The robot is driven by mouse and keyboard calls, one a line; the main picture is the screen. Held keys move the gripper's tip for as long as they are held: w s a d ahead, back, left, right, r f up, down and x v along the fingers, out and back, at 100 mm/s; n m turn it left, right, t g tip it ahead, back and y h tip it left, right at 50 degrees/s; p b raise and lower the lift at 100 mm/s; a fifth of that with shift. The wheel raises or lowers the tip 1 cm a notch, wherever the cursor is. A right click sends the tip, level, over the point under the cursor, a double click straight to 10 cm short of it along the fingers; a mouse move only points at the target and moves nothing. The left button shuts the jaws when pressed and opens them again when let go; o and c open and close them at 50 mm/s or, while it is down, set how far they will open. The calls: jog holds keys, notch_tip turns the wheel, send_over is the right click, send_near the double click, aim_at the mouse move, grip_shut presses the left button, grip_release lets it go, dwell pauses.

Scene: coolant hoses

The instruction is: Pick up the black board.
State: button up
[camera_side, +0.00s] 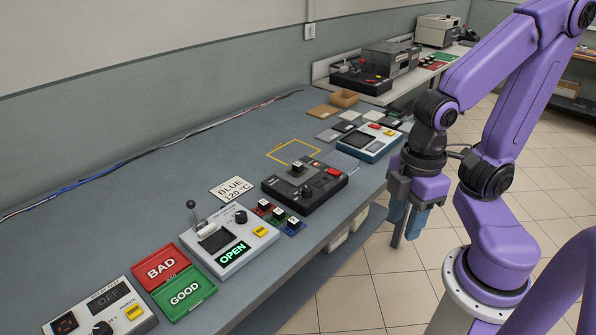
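Several small flat boards lie in a group on the bench, behind the white device with a dark screen. A dark one (345,126) is among them, and another dark one (393,120) lies at the group's right. At this size I cannot tell for sure which is the black board. My gripper (406,238) points down in front of the bench's front edge, right of the black fixture and apart from all the boards. Nothing shows in it, and the gap between its fingers is not clear.
A black fixture (305,186) with a red button stands mid-bench, near a yellow outlined square (293,151). The white screen device (368,141) stands between my gripper and the boards. The OPEN device (222,240), BAD tray (161,268) and GOOD tray (185,293) are nearer the camera.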

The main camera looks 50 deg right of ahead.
jog(key=shift+o, duration=1.2)
